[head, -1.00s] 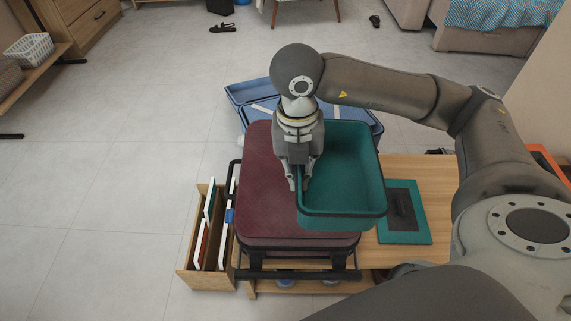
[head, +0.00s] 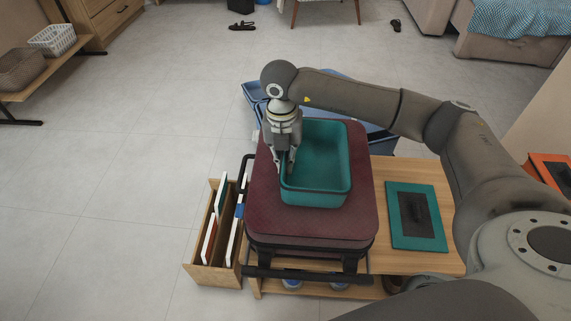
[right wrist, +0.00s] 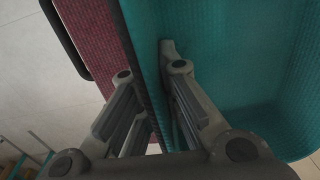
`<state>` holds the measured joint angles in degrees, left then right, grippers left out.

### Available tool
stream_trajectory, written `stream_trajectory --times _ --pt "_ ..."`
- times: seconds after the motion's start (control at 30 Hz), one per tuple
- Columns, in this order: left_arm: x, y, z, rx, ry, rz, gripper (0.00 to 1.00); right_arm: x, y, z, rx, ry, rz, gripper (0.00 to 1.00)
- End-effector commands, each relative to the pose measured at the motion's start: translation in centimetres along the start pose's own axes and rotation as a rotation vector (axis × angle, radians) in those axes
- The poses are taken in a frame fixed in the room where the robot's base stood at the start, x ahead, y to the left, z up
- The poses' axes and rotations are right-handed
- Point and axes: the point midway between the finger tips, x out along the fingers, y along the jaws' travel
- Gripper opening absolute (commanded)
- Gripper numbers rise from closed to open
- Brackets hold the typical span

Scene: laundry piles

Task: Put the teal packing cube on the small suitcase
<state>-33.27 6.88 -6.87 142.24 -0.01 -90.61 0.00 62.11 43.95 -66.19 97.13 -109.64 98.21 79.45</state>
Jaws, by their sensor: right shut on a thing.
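The teal packing cube (head: 325,160) is an open, empty box, upright over the middle of the dark red small suitcase (head: 270,205) in the head view. The suitcase lies flat on a wooden bench. My right gripper (head: 284,172) is shut on the cube's left wall, one finger inside and one outside. In the right wrist view the cube's wall (right wrist: 150,75) runs between the fingers (right wrist: 155,115), with the suitcase (right wrist: 92,38) beyond. I cannot tell whether the cube's base touches the suitcase. My left gripper is not in view.
A teal flat panel with a dark centre (head: 396,222) lies on the wooden bench (head: 440,255) to the right. A wooden rack with upright boards (head: 212,274) stands left of the suitcase. Blue containers (head: 253,92) are behind it. Floor at left is clear.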

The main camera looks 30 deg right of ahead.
Motion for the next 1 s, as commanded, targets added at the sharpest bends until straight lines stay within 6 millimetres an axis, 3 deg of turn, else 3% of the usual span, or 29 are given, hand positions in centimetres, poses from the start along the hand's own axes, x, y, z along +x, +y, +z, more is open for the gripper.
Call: stream_trajectory --times 0.1,0.4,0.6,1.0 --pt "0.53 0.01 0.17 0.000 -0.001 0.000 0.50 1.58 0.04 0.01 0.000 0.000 0.000 0.00" --pt "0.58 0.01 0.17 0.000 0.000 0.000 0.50 1.77 0.04 0.01 0.000 0.000 0.000 0.00" --pt "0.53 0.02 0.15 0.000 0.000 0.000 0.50 1.72 0.04 0.00 0.001 0.000 0.000 0.27" --pt "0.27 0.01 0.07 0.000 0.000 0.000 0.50 0.92 0.05 0.05 0.001 -0.002 0.002 0.27"
